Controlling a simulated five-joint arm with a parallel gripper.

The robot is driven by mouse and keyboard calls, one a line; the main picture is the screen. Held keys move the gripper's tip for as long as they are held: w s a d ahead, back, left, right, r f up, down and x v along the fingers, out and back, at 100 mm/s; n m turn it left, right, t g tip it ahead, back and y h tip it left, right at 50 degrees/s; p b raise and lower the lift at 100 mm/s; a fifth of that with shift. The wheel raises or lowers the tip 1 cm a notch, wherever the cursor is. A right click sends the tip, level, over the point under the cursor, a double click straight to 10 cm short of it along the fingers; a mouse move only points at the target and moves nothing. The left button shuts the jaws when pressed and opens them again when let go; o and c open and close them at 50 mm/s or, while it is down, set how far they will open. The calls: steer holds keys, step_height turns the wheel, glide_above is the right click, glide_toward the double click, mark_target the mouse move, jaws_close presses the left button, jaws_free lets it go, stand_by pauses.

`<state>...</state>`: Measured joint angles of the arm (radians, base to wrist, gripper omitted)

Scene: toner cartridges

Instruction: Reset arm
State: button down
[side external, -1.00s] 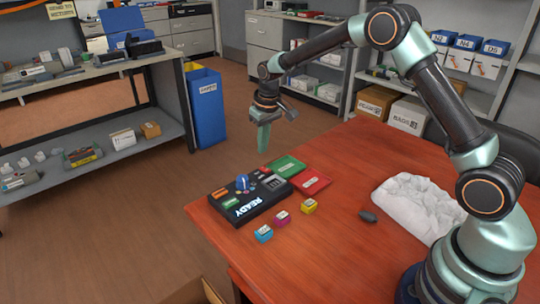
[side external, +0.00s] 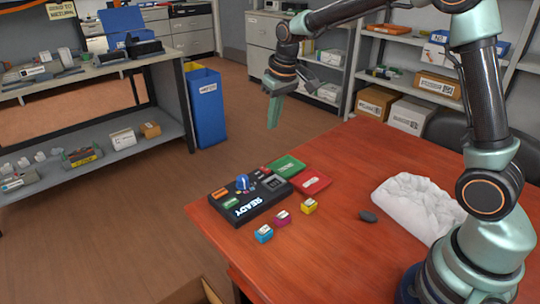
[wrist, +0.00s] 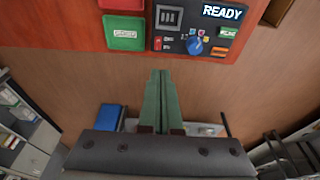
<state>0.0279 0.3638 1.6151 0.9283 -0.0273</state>
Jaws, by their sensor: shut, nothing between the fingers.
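My gripper (side external: 274,111) is raised in the air beyond the table's far edge, above the floor, clear of everything on the table. Its green fingers are together and empty, and they also show shut in the wrist view (wrist: 162,75). Cyan (side external: 264,233), magenta (side external: 282,218) and yellow (side external: 309,206) toner cartridges sit in a slanting row on the red-brown table (side external: 345,250). Beside them lies a black panel (side external: 238,209) with a blue knob (side external: 242,182) and a lit "READY" sign.
A green tray (side external: 285,167) and a red tray (side external: 316,185) lie next to the panel. A dark grey object (side external: 368,216) and a crumpled white cloth (side external: 420,205) lie to the right. A blue bin (side external: 206,110) and shelves stand around the table.

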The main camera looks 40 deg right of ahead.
steer(key=s+r+t, duration=0.1)
steer(key=s+r, duration=0.2)
steer(key=s, duration=0.7)
steer(key=s+a+r+t, duration=0.1)
steer(key=s+r+t, duration=0.1)
steer(key=s, duration=0.8)
steer(key=shift+s+a+r, duration=0.2)
steer(key=shift+s+r, duration=0.1)
steer(key=shift+r, duration=0.15)
